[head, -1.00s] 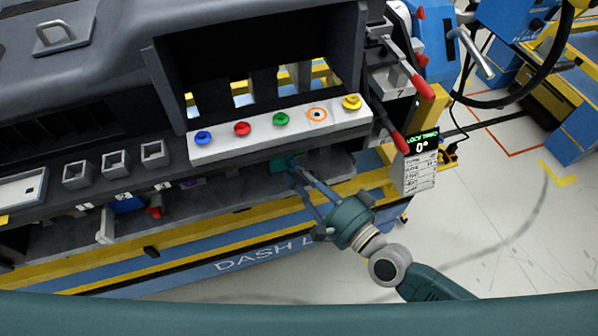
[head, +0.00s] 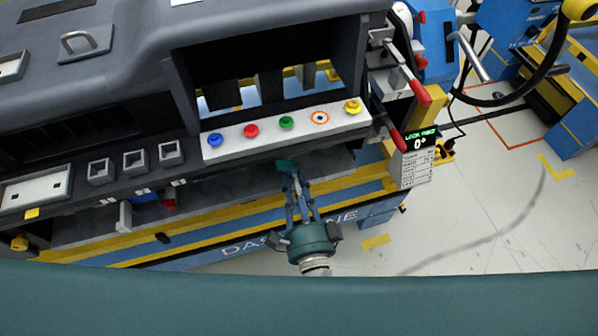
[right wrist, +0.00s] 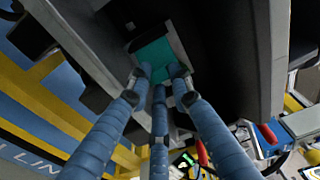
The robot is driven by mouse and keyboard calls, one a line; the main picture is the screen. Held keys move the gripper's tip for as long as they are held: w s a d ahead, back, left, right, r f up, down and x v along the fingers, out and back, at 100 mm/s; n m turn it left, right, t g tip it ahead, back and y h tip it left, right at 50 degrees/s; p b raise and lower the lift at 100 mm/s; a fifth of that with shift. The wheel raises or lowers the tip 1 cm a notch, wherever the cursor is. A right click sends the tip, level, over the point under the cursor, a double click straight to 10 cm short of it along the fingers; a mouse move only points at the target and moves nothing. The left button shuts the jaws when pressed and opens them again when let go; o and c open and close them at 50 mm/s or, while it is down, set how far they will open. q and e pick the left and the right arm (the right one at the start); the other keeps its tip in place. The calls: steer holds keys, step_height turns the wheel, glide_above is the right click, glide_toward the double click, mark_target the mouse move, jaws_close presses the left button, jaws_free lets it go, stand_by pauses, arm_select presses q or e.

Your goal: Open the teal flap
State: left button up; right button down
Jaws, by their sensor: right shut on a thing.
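The teal flap (head: 287,166) is a small panel under the front edge of the dashboard, below the white button strip. In the right wrist view, the teal flap (right wrist: 156,52) lies beyond the fingertips, against the dark underside of the module. My right gripper (head: 293,178) reaches up from below, with its blue fingers converging on the flap. In the right wrist view, the fingertips of my right gripper (right wrist: 158,74) are closed together on the flap's near edge. The fingers hide part of that edge, and the flap's exact angle is hard to tell. My left gripper is not in view.
The button strip (head: 285,132) with coloured knobs overhangs the flap. Red-handled levers (head: 398,138) and a small display (head: 418,142) stand to the right. A yellow and blue rail (head: 200,236) runs below the module. The floor at right is mostly clear.

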steer(key=shift+s+a+r+m+t+h+b, duration=0.2)
steer(key=shift+m+h, duration=0.3)
steer(key=shift+h, duration=0.25)
steer(key=shift+s+a+r+m+t+h+b, duration=0.1)
steer(key=shift+a+r+m+h, duration=0.1)
steer(key=shift+m+h, duration=0.45)
steer(key=shift+h, duration=0.3)
steer(key=c, duration=1.6)
jaws_free()
steer(key=shift+c, duration=0.2)
steer(key=shift+a+f, duration=0.1)
steer(key=shift+f, duration=0.05)
steer(key=s, duration=0.7)
steer(key=shift+s, duration=0.3)
